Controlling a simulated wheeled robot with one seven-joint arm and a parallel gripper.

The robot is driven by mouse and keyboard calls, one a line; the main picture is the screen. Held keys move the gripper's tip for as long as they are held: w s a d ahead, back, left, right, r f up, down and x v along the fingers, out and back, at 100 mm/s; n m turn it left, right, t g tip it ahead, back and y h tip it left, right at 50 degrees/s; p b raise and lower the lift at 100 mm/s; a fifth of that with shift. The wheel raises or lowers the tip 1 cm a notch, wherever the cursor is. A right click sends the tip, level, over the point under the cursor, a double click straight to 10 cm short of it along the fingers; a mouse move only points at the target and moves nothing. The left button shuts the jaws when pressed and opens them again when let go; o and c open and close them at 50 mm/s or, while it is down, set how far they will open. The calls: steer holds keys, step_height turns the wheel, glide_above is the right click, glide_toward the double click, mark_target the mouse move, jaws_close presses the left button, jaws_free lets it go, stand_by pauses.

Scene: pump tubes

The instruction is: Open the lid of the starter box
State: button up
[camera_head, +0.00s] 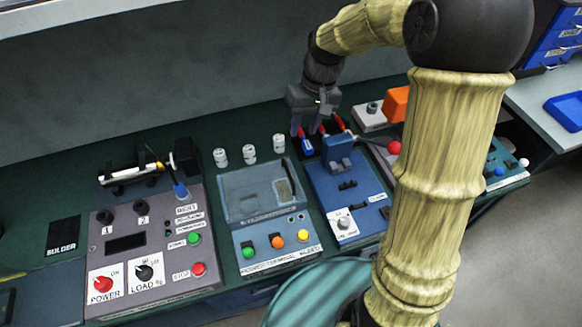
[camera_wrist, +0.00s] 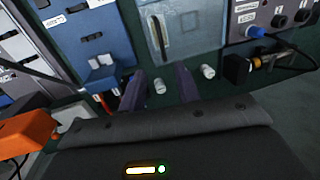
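A grey-blue box (camera_head: 256,193) with a flat top panel stands in the middle of the bench. I take it for the starter box, but its label is too blurred to read surely. A pale strip like a handle or slot (camera_head: 285,188) lies at the right of its top. The panel looks closed. In the wrist view the box (camera_wrist: 185,27) is at the top centre, beyond the fingers. My gripper (camera_head: 308,131) is behind and right of the box, above the bench, apart from it. In the wrist view the gripper's (camera_wrist: 160,76) dark purple fingers are spread and empty.
Several white cylinders, one of them at the left (camera_head: 220,157), stand behind the box. A grey control panel (camera_head: 150,245) with knobs is left. An orange block (camera_head: 396,104) sits back right. My arm hides part of the right side.

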mark_target(290, 174)
steer(key=a+f, duration=0.1)
steer(key=f, duration=0.4)
steer(key=a+f+p, duration=0.1)
steer(key=f, duration=0.4)
steer(key=a+f, duration=0.1)
steer(key=f, duration=0.5)
steer(key=shift+s+f+p, duration=0.1)
steer(key=shift+s+p, duration=0.2)
steer(key=shift+s, duration=0.1)
jaws_close()
